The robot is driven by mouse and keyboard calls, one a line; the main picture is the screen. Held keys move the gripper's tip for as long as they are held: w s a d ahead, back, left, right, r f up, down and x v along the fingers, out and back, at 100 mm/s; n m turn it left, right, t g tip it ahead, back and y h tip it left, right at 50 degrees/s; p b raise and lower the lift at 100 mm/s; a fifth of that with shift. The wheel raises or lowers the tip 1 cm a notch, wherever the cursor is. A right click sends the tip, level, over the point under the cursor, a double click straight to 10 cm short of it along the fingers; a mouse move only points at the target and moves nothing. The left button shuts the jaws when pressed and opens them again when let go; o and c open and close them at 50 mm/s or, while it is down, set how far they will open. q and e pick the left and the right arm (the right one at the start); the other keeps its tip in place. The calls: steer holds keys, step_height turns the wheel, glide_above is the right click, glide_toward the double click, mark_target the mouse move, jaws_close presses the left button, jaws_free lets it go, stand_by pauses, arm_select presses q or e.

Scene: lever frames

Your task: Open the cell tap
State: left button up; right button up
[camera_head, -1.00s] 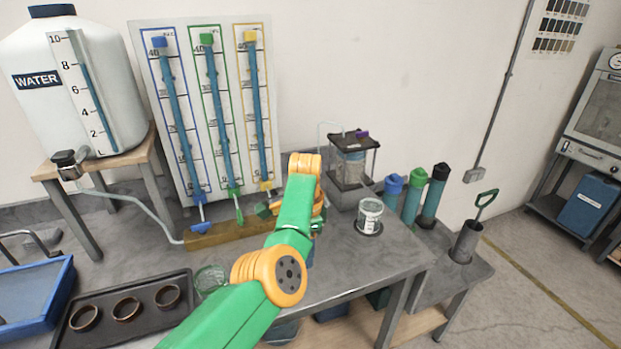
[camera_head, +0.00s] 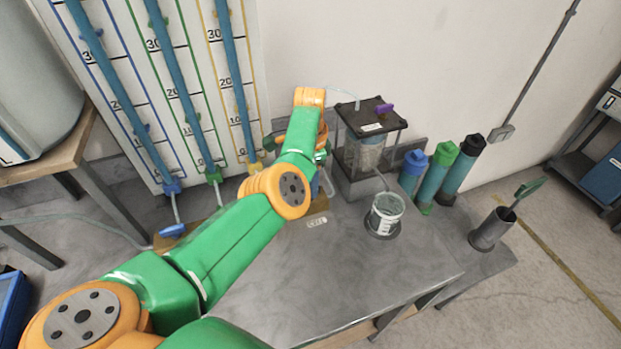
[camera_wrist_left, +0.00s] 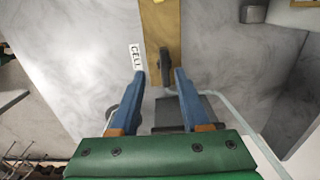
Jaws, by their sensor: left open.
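In the left wrist view a small dark tap lever (camera_wrist_left: 166,66) sits on a wooden strip (camera_wrist_left: 160,25), beside a white label reading CELL (camera_wrist_left: 136,57). The label also shows in the head view (camera_head: 317,222). My left gripper (camera_wrist_left: 160,74) is open, its two blue fingers one on each side of the lever in the picture. I see no finger closed on the lever, and cannot tell how far above it they are. In the head view my own arm hides the lever. The clear cell (camera_head: 365,155) with a black lid stands just right of my wrist.
Three blue tubes on a scaled board (camera_head: 255,60) are at the left. Thin hose runs near the fingers. The front bench is clear.

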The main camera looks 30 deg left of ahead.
arm_select(q)
step_height(320, 180, down, 2)
steer(key=shift+a+f, duration=0.1)
steer(key=shift+w+a+f, duration=0.2)
steer(key=shift+w+f, duration=0.15)
steer(key=shift+w, duration=0.1)
steer(key=shift+s+d+r, duration=0.1)
steer(key=shift+s+r, duration=0.05)
jaws_close()
arm_select(e)
steer(key=shift+w+a, duration=0.15)
steer(key=shift+w, duration=0.2)
arm_select(q)
steer(key=shift+n, duration=0.3)
arm_select(e)
steer(key=shift+r, duration=0.1)
arm_select(q)
steer(key=shift+n+p, duration=0.45)
steer(key=shift+n, duration=0.45)
steer(key=n, duration=0.3)
steer(key=shift+n+p, duration=0.3)
steer(key=shift+p, duration=0.1)
steer(key=n, duration=0.4)
steer(key=shift+n, duration=1.8)
arm_select(e)
steer(key=shift+r, duration=1)
